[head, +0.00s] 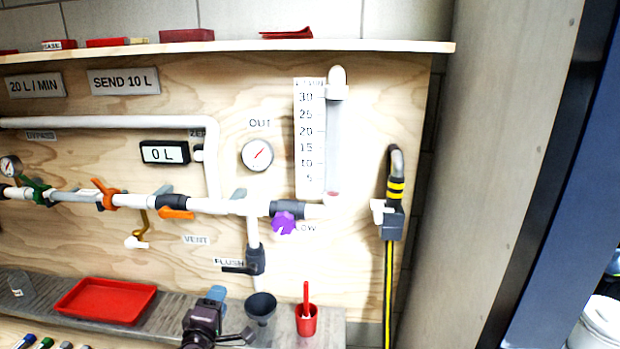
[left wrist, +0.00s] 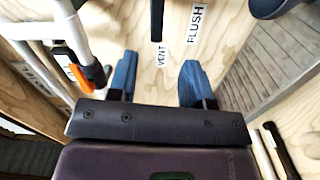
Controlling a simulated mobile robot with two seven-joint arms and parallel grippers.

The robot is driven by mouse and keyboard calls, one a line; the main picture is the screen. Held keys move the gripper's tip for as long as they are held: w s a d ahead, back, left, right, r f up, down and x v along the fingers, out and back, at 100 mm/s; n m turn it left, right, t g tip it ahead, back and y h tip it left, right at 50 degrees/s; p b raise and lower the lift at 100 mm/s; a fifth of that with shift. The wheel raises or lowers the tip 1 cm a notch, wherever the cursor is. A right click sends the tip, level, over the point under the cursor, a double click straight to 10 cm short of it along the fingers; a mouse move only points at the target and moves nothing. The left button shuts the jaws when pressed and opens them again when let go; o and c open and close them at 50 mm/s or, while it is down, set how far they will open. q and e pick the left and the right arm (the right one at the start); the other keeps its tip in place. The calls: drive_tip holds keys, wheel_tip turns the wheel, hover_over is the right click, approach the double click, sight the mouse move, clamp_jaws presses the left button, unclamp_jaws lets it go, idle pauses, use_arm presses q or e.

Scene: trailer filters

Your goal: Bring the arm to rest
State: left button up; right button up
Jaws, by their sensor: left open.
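My left gripper (head: 214,296) shows low in the head view, in front of the bench between the red tray and the dark funnel. In the left wrist view its two blue fingertips (left wrist: 157,82) stand apart, with only plywood board and the VENT label seen between them. It is open and holds nothing. It looks clear of the pipes and valves, though its exact distance from the board is hard to tell. My right gripper is in neither view.
A plywood board carries white pipes (head: 110,122), an orange-handled valve (head: 176,213), a purple knob (head: 284,223) and a black flush valve (head: 255,261). On the bench are a red tray (head: 106,301), a dark funnel (head: 261,307) and a red cup (head: 306,322). A hose (head: 389,290) hangs right.

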use_arm(q)
drive_tip(key=s+a+f+m+g, duration=0.1)
drive_tip(key=s+f+m, duration=0.3)
drive_tip(key=s, duration=0.6)
drive_tip(key=s+f+m+g, duration=0.3)
drive_tip(key=s+f+m, duration=0.2)
drive_tip(key=s, duration=0.6)
drive_tip(key=s+a+f+m+g+y, duration=0.1)
drive_tip(key=s+f+m+g, duration=0.1)
drive_tip(key=s+f+m, duration=0.3)
drive_tip(key=s+m, duration=0.3)
drive_tip(key=s, duration=0.2)
drive_tip(key=shift+s+a, duration=0.35)
drive_tip(key=shift+s, duration=0.05)
drive_tip(key=shift+a, duration=0.1)
